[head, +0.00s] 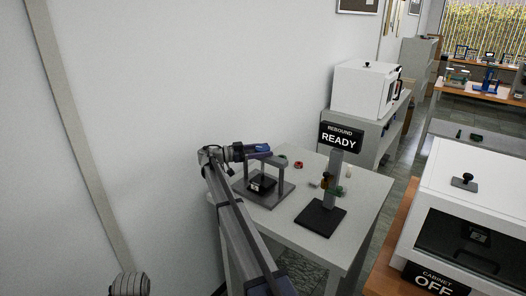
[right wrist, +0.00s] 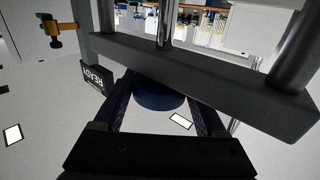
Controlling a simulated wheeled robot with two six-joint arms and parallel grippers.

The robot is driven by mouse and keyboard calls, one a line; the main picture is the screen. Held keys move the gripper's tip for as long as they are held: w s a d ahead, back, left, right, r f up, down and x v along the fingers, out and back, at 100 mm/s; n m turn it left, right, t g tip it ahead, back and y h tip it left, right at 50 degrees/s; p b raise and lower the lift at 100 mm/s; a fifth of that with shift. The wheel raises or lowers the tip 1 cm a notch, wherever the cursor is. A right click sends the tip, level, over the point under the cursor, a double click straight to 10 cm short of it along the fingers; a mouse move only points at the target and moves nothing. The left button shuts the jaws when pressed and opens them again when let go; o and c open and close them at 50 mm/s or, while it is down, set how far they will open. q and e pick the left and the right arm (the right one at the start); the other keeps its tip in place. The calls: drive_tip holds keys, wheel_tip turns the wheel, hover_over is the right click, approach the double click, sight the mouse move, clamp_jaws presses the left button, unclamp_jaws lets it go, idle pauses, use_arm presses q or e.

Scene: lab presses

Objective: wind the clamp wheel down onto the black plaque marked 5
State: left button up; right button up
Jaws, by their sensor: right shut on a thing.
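The small clamp press (head: 283,199) stands on the grey table, with a grey base, posts and a crossbar. A black plaque (head: 258,188) sits on its base under the crossbar; its marking is too small to read. My right gripper (head: 264,150) reaches over the top of the press from the left. In the right wrist view its fingers (right wrist: 160,110) are shut on the dark blue clamp wheel (right wrist: 158,94), close to the crossbar (right wrist: 200,72). A shiny screw (right wrist: 165,25) shows on the crossbar's other side. The gap between screw and plaque cannot be seen. My left gripper is not in view.
A second stand with a dark base (head: 320,218) and upright post stands to the right on the table (head: 365,190). Small red and green parts (head: 298,165) lie behind. A REBOUND READY sign (head: 341,137) is at the back. A white cabinet (head: 480,195) stands at right.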

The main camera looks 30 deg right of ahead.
sight(263, 147)
drive_tip(key=shift+m+g+y, duration=0.3)
drive_tip(key=shift+m+g, duration=0.2)
drive_tip(key=shift+g, duration=0.5)
drive_tip(key=o, duration=1.3)
drive_tip(key=shift+r, duration=0.15)
wheel_tip(263, 147, up, 10)
drive_tip(key=p, duration=1)
